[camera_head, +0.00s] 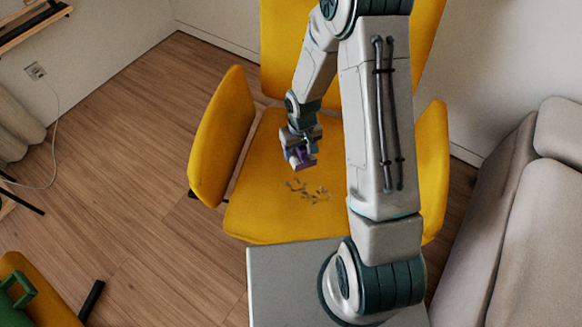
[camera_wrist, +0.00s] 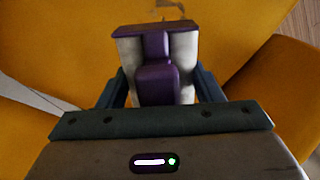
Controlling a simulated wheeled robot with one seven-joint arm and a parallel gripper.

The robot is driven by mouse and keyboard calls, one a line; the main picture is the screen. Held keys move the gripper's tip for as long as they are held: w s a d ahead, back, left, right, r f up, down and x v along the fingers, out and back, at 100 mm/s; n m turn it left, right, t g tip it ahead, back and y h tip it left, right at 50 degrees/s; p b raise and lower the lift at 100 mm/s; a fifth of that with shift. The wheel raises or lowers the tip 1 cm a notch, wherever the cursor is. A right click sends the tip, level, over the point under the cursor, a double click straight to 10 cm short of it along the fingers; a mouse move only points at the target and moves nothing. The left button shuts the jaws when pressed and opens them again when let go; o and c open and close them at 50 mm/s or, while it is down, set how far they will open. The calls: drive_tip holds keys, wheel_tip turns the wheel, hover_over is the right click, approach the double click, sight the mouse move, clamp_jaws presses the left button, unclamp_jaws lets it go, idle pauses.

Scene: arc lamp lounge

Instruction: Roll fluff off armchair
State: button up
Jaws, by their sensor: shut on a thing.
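The yellow armchair (camera_head: 275,220) stands in the middle of the head view, its seat facing me between two armrests. Dark grey fluff (camera_head: 308,190) lies in small scattered bits on the front half of the seat. My gripper (camera_head: 301,154) is shut on a purple and white lint roller (camera_head: 305,162), above the seat and just behind the fluff. In the wrist view the roller (camera_wrist: 158,85) sits between the two fingers, with a purple grip and white sides. I cannot tell whether the roller touches the seat. My arm hides part of the chair's right side.
A grey sofa (camera_head: 535,215) stands at the right. Another yellow seat with a green thing (camera_head: 18,290) on it is at the lower left. A cable (camera_head: 55,150) hangs from a wall socket. The wooden floor (camera_head: 130,180) left of the armchair is mostly clear.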

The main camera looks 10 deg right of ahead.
drive_tip(key=a+f+b, duration=0.1)
drive_tip(key=b, duration=0.1)
drive_tip(key=a+f+n+b, duration=0.1)
drive_tip(key=b, duration=0.1)
drive_tip(key=shift+f+b, duration=0.35)
drive_tip(key=shift+f, duration=0.05)
drive_tip(key=shift+s+a+f+n+b, duration=0.2)
drive_tip(key=shift+a+n+b, duration=0.25)
drive_tip(key=shift+b, duration=0.55)
